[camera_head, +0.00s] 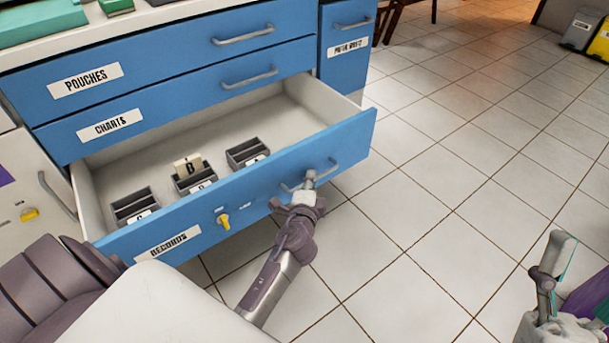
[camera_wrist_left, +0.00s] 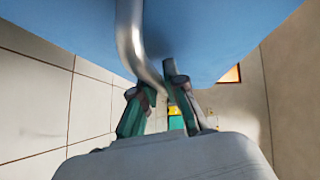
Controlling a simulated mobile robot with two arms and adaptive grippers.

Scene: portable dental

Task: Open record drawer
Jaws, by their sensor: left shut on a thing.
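The record drawer (camera_head: 240,182) is blue-fronted, labelled RECORDS, and stands pulled well out of the cabinet. Its pale interior is in view. My left gripper (camera_head: 309,181) is shut on the metal drawer handle (camera_head: 325,169) at the right part of the front. In the left wrist view the curved handle (camera_wrist_left: 134,45) passes at the green-padded fingers (camera_wrist_left: 158,95), below the blue front. A yellow key (camera_head: 223,221) sits in the drawer front. My right gripper (camera_head: 556,262) shows partly at the lower right, away from the drawer; its opening is unclear.
Several grey dividers stand in the drawer, one holding a cream card (camera_head: 188,165). The CHARTS drawer (camera_head: 175,105) and POUCHES drawer (camera_head: 160,63) above are shut. Tiled floor (camera_head: 430,190) to the right is clear. A yellow bin (camera_head: 600,42) stands far right.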

